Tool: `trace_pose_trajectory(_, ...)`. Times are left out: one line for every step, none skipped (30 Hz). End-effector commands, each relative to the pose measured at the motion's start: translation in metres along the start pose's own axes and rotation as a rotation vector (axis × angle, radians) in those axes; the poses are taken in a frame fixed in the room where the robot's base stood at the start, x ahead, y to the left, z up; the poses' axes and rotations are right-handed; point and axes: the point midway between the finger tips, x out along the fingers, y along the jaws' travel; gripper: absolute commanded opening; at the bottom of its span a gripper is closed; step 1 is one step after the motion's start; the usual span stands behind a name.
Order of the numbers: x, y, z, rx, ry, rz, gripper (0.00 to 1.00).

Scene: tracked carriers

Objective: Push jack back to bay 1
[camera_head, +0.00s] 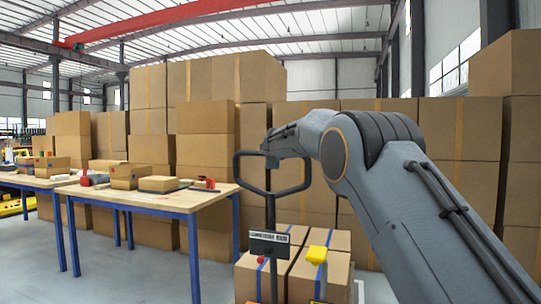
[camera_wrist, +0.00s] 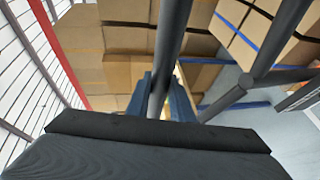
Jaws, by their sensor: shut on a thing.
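The jack's dark loop handle (camera_head: 238,178) stands upright on its post (camera_head: 271,215) near the middle of the head view, with a lettered plate (camera_head: 269,244) below. My gripper (camera_head: 270,158) reaches the upper part of the loop from the right. In the wrist view its blue fingers (camera_wrist: 163,100) are on either side of a dark handle bar (camera_wrist: 170,40), shut on it. Strapped cartons (camera_head: 318,272) sit low behind the handle. The jack's forks and wheels are out of view. I cannot make out any marking for bay 1.
Tall stacks of cartons (camera_head: 208,120) stand behind and on both sides. A wooden table with blue legs (camera_head: 183,201) is at the left, with boxes and tools on it. Grey floor (camera_head: 110,270) is open under and before the table.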

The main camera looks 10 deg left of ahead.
Motion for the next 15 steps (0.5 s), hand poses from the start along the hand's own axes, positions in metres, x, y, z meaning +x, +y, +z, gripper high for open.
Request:
trace_pose_trajectory(-0.0005, 0.0038, 0.0004, 0.000, 0.001, 0.006, 0.00)
trace_pose_trajectory(-0.0005, 0.0039, 0.0005, 0.000, 0.001, 0.006, 0.00)
trace_pose_trajectory(-0.0005, 0.0041, 0.0005, 0.000, 0.001, 0.006, 0.00)
trace_pose_trajectory(-0.0005, 0.0042, 0.0006, 0.000, 0.001, 0.006, 0.22)
trace_pose_trajectory(-0.0005, 0.0041, 0.0007, -0.001, 0.001, 0.006, 0.27)
trace_pose_trajectory(-0.0004, 0.0038, 0.0008, -0.001, 0.001, 0.006, 0.34)
trace_pose_trajectory(-0.0004, 0.0036, 0.0009, 0.000, 0.001, 0.006, 0.39)
trace_pose_trajectory(-0.0003, 0.0034, 0.0010, 0.000, 0.001, 0.005, 0.39)
trace_pose_trajectory(-0.0002, 0.0031, 0.0010, 0.000, 0.001, 0.005, 0.39)
trace_pose_trajectory(-0.0002, 0.0029, 0.0011, 0.000, 0.000, 0.005, 0.39)
trace_pose_trajectory(-0.0002, 0.0027, 0.0012, 0.000, 0.000, 0.004, 0.39)
trace_pose_trajectory(-0.0001, 0.0025, 0.0014, 0.000, 0.000, 0.004, 0.39)
trace_pose_trajectory(0.0000, 0.0024, 0.0015, 0.000, 0.000, 0.004, 0.39)
trace_pose_trajectory(0.0000, 0.0023, 0.0016, 0.000, 0.000, 0.004, 0.39)
trace_pose_trajectory(-0.0001, 0.0022, 0.0017, 0.000, 0.000, 0.004, 0.39)
